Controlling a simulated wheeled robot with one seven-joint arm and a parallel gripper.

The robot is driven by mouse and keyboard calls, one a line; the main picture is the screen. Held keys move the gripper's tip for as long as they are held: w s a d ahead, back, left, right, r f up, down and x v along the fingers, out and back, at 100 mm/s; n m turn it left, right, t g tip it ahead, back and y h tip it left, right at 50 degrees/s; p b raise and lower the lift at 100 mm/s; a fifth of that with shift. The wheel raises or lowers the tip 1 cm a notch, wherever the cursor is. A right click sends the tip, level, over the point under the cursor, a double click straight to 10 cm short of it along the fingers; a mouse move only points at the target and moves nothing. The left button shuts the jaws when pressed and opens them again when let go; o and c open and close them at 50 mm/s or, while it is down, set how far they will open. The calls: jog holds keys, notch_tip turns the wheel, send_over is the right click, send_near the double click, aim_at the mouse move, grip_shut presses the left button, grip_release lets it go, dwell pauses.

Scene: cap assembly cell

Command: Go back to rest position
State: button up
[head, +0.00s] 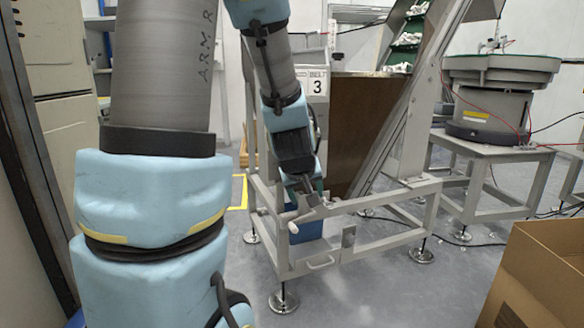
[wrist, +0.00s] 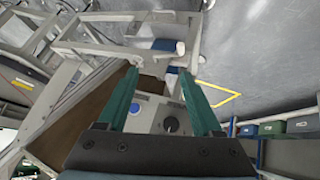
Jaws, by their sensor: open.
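My gripper (head: 307,190) hangs pointing down at the end of my arm, over the front of the grey metal frame (head: 365,203) in the head view. In the wrist view my gripper (wrist: 160,72) shows two green fingers spread apart with nothing held between them. The grey control box (wrist: 160,114) with a blue button and a black knob shows beyond and between the fingers. In the head view this box, marked BELT 3 (head: 317,86), stands behind my arm and is partly hidden by it.
A blue bin (head: 306,230) sits low inside the frame. A brown panel (head: 358,120) and a sloping grey beam rise behind. An open cardboard box (head: 545,275) stands at the lower right. A round feeder (head: 495,100) on a stand is at the right. Grey floor lies open in front.

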jog(key=s+a+f+m+g+y+p, duration=0.25)
jog(key=s+a+g, duration=0.35)
jog(key=s+a, duration=0.65)
notch_tip(320, 180, up, 28)
jog(key=d+p, duration=0.2)
jog(key=p, duration=2.5)
jog(key=shift+s+r+m+h, duration=0.15)
jog(key=shift+s+m+h, duration=0.2)
jog(key=shift+s, duration=0.05)
jog(key=shift+d, duration=0.1)
